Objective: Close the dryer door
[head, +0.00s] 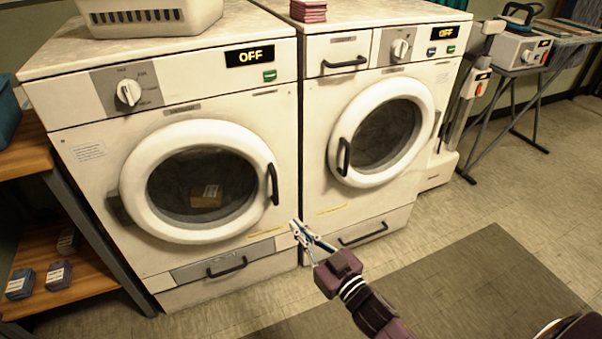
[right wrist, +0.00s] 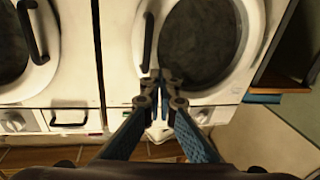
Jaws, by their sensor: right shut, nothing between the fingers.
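The dryer (head: 70,112) is the white machine on the left in the head view, with an OFF display. Its round door (head: 140,215) has a dark handle (head: 272,184) on the right and a hinge on the left. The door lies against the front or very near it; I cannot tell whether it is latched. A brown box shows behind its glass. My right gripper (head: 297,231) is shut and empty, low and to the right of the handle. In the right wrist view its fingertips (right wrist: 161,76) overlap the door rim; contact is unclear. My left gripper is out of view.
A second white machine (head: 318,200) with a closed round door (head: 338,160) stands close on the right. A wooden shelf (head: 25,160) stands at the left. A white basket (head: 150,20) is on the dryer. A grey mat (head: 470,280) lies on the open floor.

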